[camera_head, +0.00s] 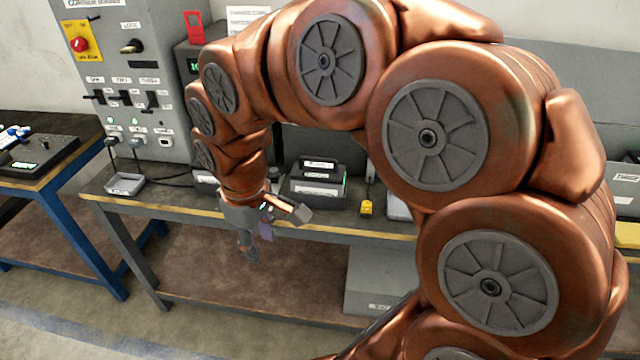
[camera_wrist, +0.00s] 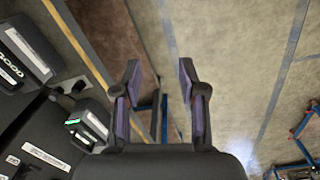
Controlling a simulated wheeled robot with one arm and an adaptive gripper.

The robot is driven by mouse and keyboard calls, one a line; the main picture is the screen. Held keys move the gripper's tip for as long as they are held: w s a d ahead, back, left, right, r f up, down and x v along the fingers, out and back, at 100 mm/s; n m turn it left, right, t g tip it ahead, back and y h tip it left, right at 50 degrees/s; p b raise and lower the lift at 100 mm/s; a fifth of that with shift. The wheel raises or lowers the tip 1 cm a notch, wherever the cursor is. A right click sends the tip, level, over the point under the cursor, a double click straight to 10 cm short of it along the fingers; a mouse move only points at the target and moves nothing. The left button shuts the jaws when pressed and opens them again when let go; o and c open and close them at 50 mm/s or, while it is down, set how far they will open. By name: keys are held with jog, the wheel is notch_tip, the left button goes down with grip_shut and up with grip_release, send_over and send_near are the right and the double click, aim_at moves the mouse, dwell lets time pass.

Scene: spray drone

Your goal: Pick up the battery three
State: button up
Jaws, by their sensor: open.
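A black battery-like block with white labels and a green light (camera_head: 318,180) sits on the workbench (camera_head: 185,204) behind my gripper in the head view. Its label is too small to read, so I cannot tell which one is battery three. In the wrist view black units lie at the left, one with a green light (camera_wrist: 90,125) and one with a pale label (camera_wrist: 25,50). My gripper (camera_head: 274,234) is open and empty, in front of the bench's front edge. In the wrist view my gripper (camera_wrist: 160,75) has its fingers apart with floor between them. My arm hides part of the bench.
A grey control panel (camera_head: 150,75) with switches and a red button stands at the bench's left. A small grey tray (camera_head: 125,184) and a yellow item (camera_head: 366,208) lie on the bench. A blue-legged table (camera_head: 75,180) stands at the left. A grey box (camera_head: 375,280) sits below.

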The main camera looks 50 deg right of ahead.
jog(key=w+d+r+n, duration=0.1)
jog(key=w+d, duration=0.5)
jog(key=w, duration=0.1)
jog(key=n+t+h, duration=0.2)
send_over(318, 158)
jog(key=s+a, duration=0.1)
notch_tip(318, 158, down, 3)
jog(key=shift+s+f+p, duration=0.1)
jog(key=shift+s+p, duration=0.05)
jog(key=shift+p, duration=0.25)
jog(key=shift+p+x, duration=1.1)
jog(key=shift+x, duration=2.15)
jog(key=shift+a, duration=0.2)
grip_shut()
